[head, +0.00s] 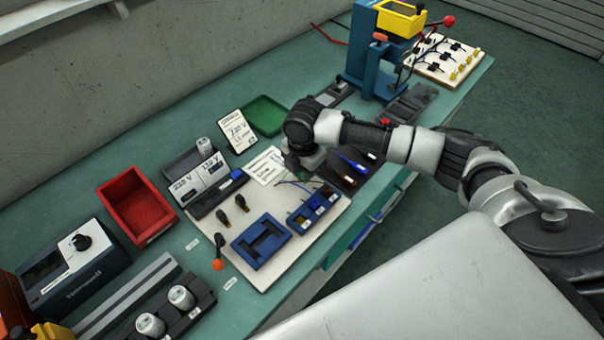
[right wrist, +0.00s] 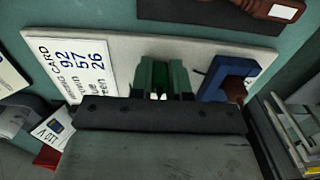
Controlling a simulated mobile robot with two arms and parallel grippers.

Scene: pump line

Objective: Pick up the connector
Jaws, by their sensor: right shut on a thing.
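My right gripper (head: 293,164) is over the far edge of the white work board (head: 285,262) in the head view. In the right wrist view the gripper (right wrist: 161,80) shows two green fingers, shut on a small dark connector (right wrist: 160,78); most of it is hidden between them. Two black connectors (head: 241,203) stand on the board, left of the gripper. A blue tray with compartments (head: 313,209) lies on the board in front of the gripper, and part of a blue thing (right wrist: 226,80) shows right of the fingers in the wrist view. My left gripper is not in view.
A blue fixture (head: 261,243) lies on the board. A printed card (head: 267,166) lies beside the gripper. A red bin (head: 138,205), a green tray (head: 264,116) and a blue press (head: 372,60) stand on the green bench. A dark tool holder (head: 350,165) is right of the gripper.

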